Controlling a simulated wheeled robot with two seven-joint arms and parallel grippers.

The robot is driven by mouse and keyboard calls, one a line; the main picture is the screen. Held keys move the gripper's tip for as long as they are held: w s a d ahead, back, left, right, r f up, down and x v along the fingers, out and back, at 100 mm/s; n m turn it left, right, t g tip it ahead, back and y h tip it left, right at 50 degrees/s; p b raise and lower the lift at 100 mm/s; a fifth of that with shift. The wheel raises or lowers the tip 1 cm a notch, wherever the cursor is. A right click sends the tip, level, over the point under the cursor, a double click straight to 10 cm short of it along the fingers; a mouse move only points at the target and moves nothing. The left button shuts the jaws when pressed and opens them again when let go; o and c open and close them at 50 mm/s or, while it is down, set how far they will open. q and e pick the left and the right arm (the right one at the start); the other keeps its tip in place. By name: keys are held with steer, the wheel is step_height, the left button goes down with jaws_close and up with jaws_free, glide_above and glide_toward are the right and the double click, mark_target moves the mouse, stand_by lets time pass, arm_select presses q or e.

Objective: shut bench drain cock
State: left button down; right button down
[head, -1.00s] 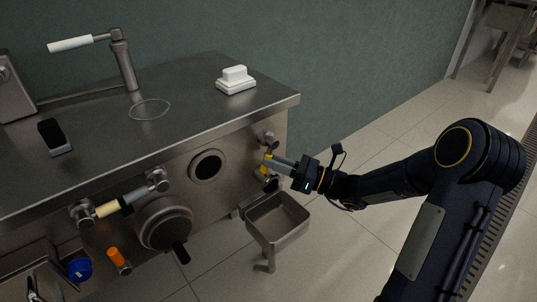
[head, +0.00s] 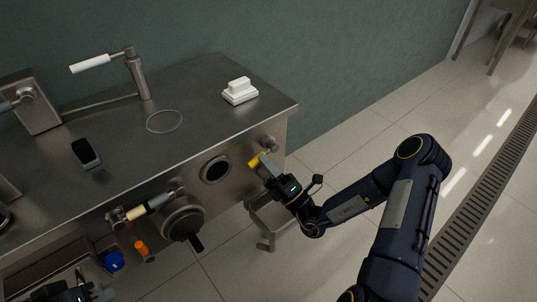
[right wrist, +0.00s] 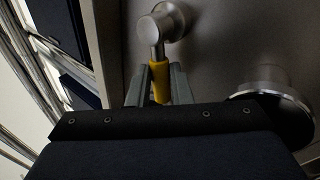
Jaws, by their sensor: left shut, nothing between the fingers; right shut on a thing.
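The drain cock is on the bench front near its right end. Its yellow lever (head: 256,160) shows in the head view. In the right wrist view the lever (right wrist: 160,85) hangs from the round metal cock body (right wrist: 163,24). My right gripper (head: 266,164) is shut on the lever, with a finger on each side in the right wrist view (right wrist: 159,78). Part of the cock is hidden behind the gripper in the head view. My left gripper (head: 78,292) is shut and empty at the lower left edge, partly out of frame.
A metal basin (head: 268,222) hangs below the cock, partly hidden by my right arm. A round dark port (head: 215,169) and a handled round fitting (head: 182,222) are to the left. A white block (head: 240,95) sits on the bench top (head: 205,90). Open floor lies right.

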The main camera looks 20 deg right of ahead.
steer(key=shift+a+r+m+t+h+p, duration=0.1)
steer(key=shift+r+m+t+h+p, duration=0.2)
steer(key=shift+m+h+p, duration=0.5)
steer(key=shift+a+r+m+t+h+p, duration=0.2)
steer(key=shift+m+t+h, duration=0.25)
steer(key=shift+m, duration=0.7)
steer(key=shift+d+r+m+t+h+p, duration=0.15)
steer(key=shift+m+t+h+p, duration=0.2)
steer(key=shift+m+h+p, duration=0.45)
steer(key=shift+s+a+m, duration=0.1)
steer(key=shift+m, duration=0.25)
steer(key=c, duration=1.3)
jaws_free()
steer(key=v, duration=0.8)
steer(key=shift+b, duration=0.3)
